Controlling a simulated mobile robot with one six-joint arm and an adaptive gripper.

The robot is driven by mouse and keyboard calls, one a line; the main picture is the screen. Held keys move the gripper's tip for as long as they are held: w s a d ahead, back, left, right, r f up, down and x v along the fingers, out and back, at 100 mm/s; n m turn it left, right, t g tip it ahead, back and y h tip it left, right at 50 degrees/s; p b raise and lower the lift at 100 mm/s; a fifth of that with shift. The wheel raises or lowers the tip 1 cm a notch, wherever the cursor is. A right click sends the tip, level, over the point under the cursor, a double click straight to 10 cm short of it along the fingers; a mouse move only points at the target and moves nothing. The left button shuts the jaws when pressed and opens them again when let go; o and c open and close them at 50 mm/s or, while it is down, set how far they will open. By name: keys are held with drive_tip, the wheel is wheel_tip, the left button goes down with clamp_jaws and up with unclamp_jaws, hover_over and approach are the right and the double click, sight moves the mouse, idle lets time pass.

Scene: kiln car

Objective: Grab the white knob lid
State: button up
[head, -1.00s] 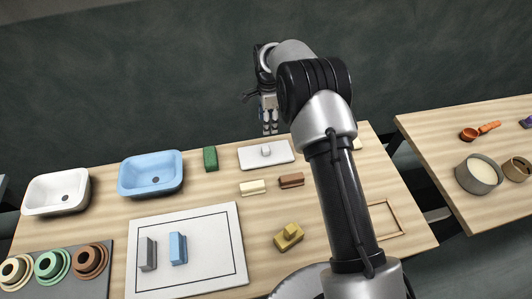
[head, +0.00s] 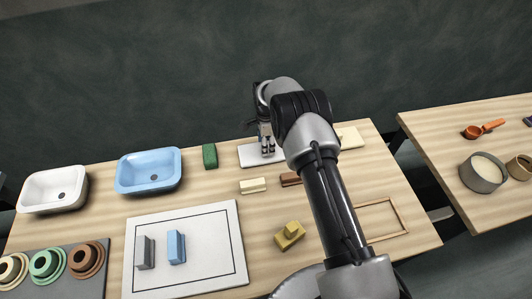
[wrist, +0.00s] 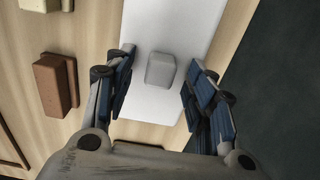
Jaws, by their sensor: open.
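The white knob lid (head: 247,158) is a flat white slab lying at the back of the wooden table. My gripper (head: 267,148) is over it and hides its knob in the head view. In the wrist view the lid (wrist: 143,38) runs up the picture, and its pale block-shaped knob (wrist: 161,71) lies between my two open fingers. Gaps show on both sides of the knob, and neither finger appears to touch it. I cannot tell the exact height of the fingertips above the slab.
A green block (head: 210,156) stands left of the lid. A cream block (head: 253,185) and a brown block (head: 290,180) lie in front, the brown partly behind my arm. A yellow knobbed piece (head: 290,235) is nearer. Blue (head: 149,190) and white basins stand left.

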drive_tip(key=shift+f, duration=0.35)
drive_tip(key=shift+c, duration=0.6)
clamp_jaws()
drive_tip(key=shift+w+r, duration=0.1)
drive_tip(key=shift+r, duration=0.05)
